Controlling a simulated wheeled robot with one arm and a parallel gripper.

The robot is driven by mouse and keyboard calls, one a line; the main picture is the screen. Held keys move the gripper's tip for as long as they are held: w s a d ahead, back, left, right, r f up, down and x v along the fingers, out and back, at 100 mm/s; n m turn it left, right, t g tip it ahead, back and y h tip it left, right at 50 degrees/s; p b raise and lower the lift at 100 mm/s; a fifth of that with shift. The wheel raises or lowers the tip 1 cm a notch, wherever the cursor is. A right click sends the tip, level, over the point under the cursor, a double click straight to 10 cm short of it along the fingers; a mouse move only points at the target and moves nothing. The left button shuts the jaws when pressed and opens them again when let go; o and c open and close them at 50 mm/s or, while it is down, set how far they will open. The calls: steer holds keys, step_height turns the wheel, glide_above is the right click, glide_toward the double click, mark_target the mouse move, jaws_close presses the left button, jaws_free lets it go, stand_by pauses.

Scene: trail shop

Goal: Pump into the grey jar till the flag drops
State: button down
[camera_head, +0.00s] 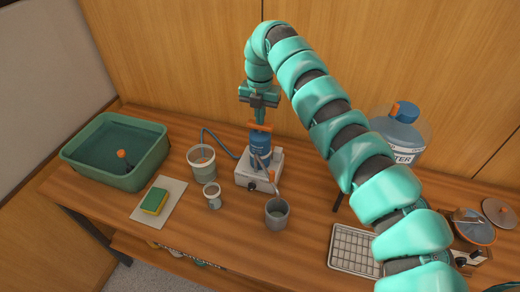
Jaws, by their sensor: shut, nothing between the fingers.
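The grey jar (277,215) stands upright on the wooden counter, in front and to the right of the pump. The pump has a white base (245,176), a blue body (260,146) and an orange top (260,127). A grey spout curves from it down toward the jar. A small orange piece (272,177), perhaps the flag, shows at the front right of the pump. My gripper (257,114) is shut and empty, pointing down just above the orange top. I cannot tell whether it touches the top. What is inside the jar is too dark to tell.
A clear bucket (202,164) with a blue hose and a small cup (212,196) stand left of the pump. A green basin (150,178), a sponge (154,201), a drying rack (354,251) and a water bottle (397,135) are farther out.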

steer(key=shift+r+p, duration=0.7)
steer(key=shift+r, duration=1.55)
steer(key=shift+r, duration=0.1)
step_height(320, 180, up, 6)
steer(key=p, duration=0.3)
